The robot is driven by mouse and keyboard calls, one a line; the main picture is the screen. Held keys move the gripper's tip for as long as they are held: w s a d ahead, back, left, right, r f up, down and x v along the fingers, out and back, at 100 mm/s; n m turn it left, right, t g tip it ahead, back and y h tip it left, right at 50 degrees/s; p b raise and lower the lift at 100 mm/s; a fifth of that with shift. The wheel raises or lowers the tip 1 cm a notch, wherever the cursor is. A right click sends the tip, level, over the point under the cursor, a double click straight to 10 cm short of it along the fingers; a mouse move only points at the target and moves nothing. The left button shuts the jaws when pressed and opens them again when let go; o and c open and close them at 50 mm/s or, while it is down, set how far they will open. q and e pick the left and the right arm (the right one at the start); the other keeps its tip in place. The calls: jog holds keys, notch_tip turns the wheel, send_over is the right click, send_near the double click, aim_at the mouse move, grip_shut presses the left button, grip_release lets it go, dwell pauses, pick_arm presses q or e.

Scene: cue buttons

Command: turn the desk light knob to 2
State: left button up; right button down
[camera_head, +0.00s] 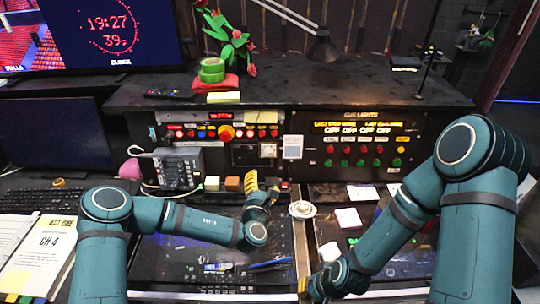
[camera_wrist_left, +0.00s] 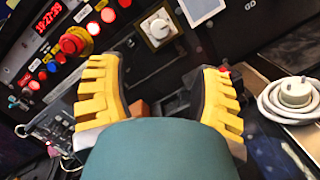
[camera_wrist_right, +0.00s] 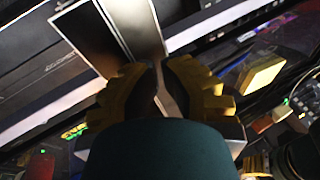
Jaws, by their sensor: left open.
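The knob (camera_wrist_left: 158,28) is a small white dial on a square cream plate set in the black console. It lies ahead of my left fingertips in the left wrist view, and it also shows in the head view (camera_head: 268,150). Its setting is too small to read. My left gripper (camera_wrist_left: 160,75) is open and empty, its yellow fingers spread below the knob and apart from it; in the head view it (camera_head: 262,186) is just under the panel. My right gripper (camera_wrist_right: 161,70) has its fingers close together with nothing seen between them, low over the desk's front (camera_head: 315,287).
Lit buttons and a red mushroom button (camera_head: 226,132) are left of the knob. A white card (camera_head: 292,147) is just right of it. The cue lights panel (camera_head: 365,140) is further right. A white coiled-cord plug (camera_head: 302,209) lies on the desk near my left gripper.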

aim_at(268, 153)
pick_arm(q)
jog(key=w, duration=0.4)
jog(key=w+d, duration=0.1)
jog(key=w, duration=0.8)
jog(key=shift+w+d, duration=0.3)
jog(key=shift+d, duration=0.05)
grip_shut()
